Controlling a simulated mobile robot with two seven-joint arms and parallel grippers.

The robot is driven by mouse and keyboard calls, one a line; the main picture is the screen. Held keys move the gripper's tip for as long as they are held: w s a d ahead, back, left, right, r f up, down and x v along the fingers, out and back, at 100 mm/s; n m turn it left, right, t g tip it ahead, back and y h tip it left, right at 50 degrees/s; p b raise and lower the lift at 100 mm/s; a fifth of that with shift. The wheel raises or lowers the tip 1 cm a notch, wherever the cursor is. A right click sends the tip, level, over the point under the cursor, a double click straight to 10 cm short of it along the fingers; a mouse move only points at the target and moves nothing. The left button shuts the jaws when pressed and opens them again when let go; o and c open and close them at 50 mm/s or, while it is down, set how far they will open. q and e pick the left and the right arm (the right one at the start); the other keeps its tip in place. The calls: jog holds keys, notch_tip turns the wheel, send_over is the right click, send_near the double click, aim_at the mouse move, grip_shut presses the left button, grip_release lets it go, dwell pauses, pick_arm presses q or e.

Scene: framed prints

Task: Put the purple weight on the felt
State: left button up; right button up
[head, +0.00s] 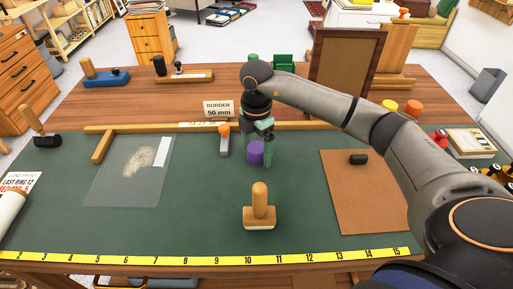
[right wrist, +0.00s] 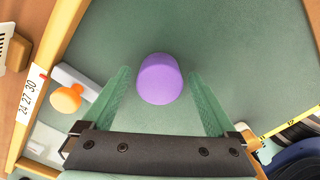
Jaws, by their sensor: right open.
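The purple weight (head: 255,152) is a short cylinder standing on the green work surface (head: 200,225), near the middle. My right gripper (head: 259,148) is open and points down at it. In the right wrist view the purple weight (right wrist: 160,78) shows between the two green fingers, with a gap on each side. Neither finger appears to touch it. A brown square sheet (head: 350,205) lies to the right on the green surface; I cannot tell whether it or the green surface is the felt. My left gripper is not in view.
A small black block (head: 358,159) lies on the brown sheet's far part. A wooden-handled stamp (head: 259,208) stands in front of the weight. An orange-knobbed tool (head: 224,139) is close to its left. A translucent sheet (head: 125,180) lies left. A wooden frame (head: 345,65) stands behind.

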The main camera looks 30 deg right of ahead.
aim_at(257, 147)
jog(key=shift+r, duration=0.1)
notch_tip(257, 147, up, 12)
dwell(0.5)
jog(key=shift+d+r, duration=0.1)
